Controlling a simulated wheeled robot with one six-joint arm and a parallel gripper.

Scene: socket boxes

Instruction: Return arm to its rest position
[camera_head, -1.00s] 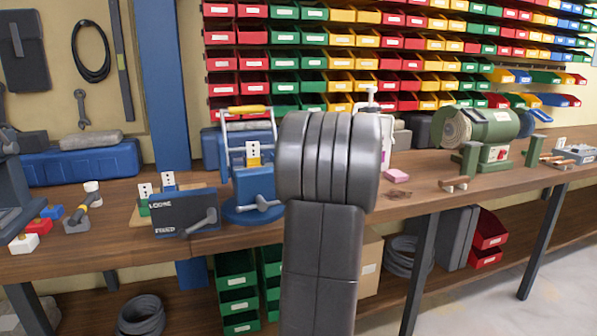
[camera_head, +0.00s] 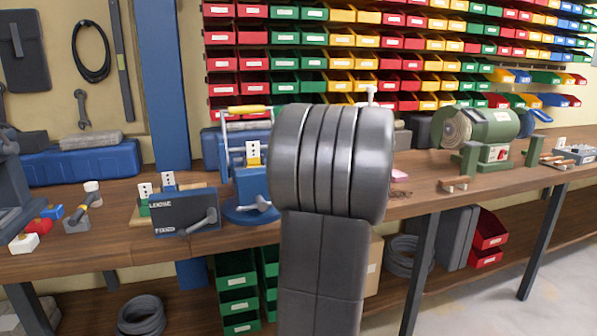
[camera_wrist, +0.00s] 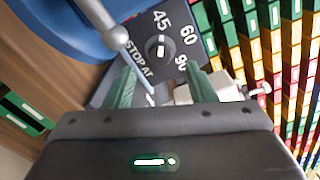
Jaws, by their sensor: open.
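My arm's grey link (camera_head: 330,165) stands upright in the middle of the head view, in front of the bench. My gripper is hidden behind it there. In the wrist view my gripper (camera_wrist: 162,78) has its two green fingers apart with no object held between them. Beyond the fingertips is a dark dial plate (camera_wrist: 180,28) marked "STOP AT", 45, 60 and 90. A grey lever with a ball end (camera_wrist: 117,38) lies beside the plate. From this view I cannot tell how far the fingers are from the plate.
A wooden bench (camera_head: 420,205) runs across. On it are a blue tool (camera_head: 252,188) beside my arm, a dark fixture box (camera_head: 178,222) with a lever, and a green grinder (camera_head: 488,130). Colored bins (camera_head: 290,62) cover the back wall. Open floor (camera_head: 490,290) shows at the lower right.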

